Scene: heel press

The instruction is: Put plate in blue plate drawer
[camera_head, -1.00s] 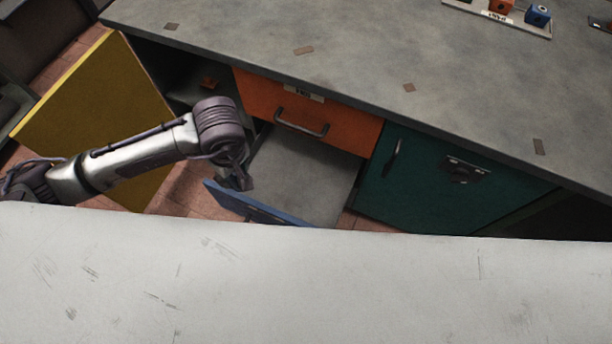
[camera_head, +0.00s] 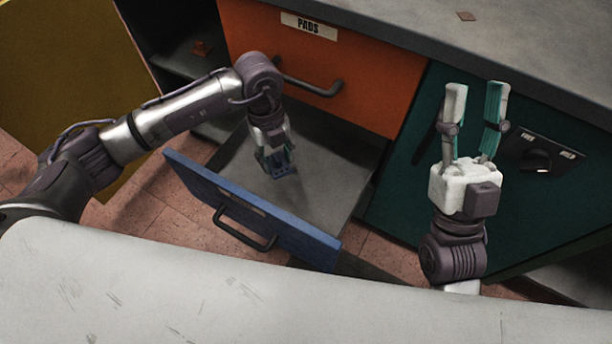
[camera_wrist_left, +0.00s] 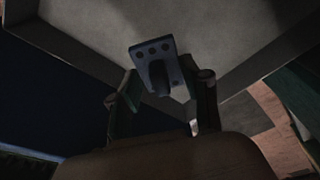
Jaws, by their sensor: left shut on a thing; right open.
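The blue plate drawer (camera_head: 245,205) is pulled out below the orange drawer. Its grey floor (camera_head: 325,165) is bare around my gripper. My left gripper (camera_head: 275,168) reaches down inside the drawer and is shut on the plate (camera_head: 286,173), a small blue-grey piece with several holes. In the left wrist view the plate (camera_wrist_left: 157,58) shows beyond the fingers of my left gripper (camera_wrist_left: 160,95), over the drawer floor. I cannot tell whether it touches the floor. My right gripper (camera_head: 475,125) is open and empty, pointing up in front of the teal cabinet door.
The orange drawer (camera_head: 352,85) labelled PADS is shut above. The yellow door (camera_head: 60,70) stands open at left. The teal door (camera_head: 400,185) with a dark knob panel is at right. The grey worktop (camera_head: 420,30) lies behind, and a pale surface (camera_head: 200,300) fills the front.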

